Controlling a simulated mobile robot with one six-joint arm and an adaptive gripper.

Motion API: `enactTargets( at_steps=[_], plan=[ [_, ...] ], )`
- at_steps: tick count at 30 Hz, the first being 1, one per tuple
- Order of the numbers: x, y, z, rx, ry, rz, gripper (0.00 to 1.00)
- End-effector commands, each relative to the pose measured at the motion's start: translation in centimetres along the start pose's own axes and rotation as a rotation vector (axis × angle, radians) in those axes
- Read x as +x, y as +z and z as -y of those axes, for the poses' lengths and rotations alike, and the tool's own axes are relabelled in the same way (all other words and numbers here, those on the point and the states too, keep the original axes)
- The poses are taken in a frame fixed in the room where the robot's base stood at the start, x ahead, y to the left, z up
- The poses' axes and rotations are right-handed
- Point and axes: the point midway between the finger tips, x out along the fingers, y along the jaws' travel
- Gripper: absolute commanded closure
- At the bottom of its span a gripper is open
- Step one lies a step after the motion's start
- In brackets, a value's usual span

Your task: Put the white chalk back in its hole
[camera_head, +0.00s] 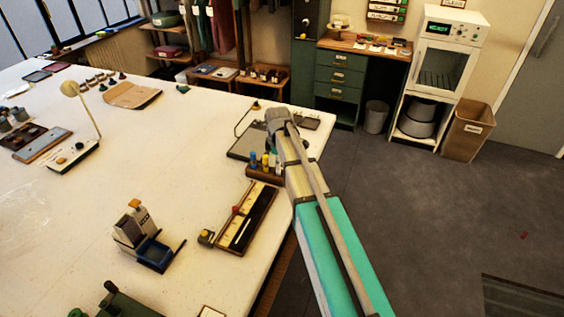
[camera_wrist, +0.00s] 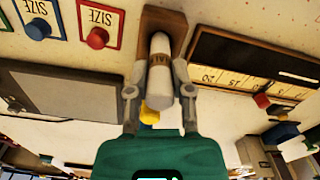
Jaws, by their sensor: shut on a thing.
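In the wrist view the white chalk (camera_wrist: 158,75) is a pale cylinder with a printed band. My gripper (camera_wrist: 159,92) has a finger on each side of it and is shut on it. A brown wooden block (camera_wrist: 164,20) shows just beyond the chalk; I cannot tell whether they touch. A yellow piece (camera_wrist: 149,115) shows behind the gripper. In the head view a wooden chalk holder (camera_head: 265,177) with yellow, blue and teal sticks stands near the table's right edge, beside my arm. My fingers and the white chalk are hidden there. No empty hole is clearly visible.
A long tray with a measuring scale (camera_head: 246,218) lies in front of the holder. A dark mat (camera_head: 245,146) lies behind it. A device with a blue tray (camera_head: 155,252) stands at the front left. The table's middle (camera_head: 170,150) is clear.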

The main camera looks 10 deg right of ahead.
Motion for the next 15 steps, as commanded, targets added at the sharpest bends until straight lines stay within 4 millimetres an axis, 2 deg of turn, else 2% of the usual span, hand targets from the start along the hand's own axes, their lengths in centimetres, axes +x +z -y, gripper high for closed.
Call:
enactTargets(
  at_steps=[15],
  plan=[
    [0.45,0.02,0.0,0.0,0.0,0.0,1.0]
  ],
)
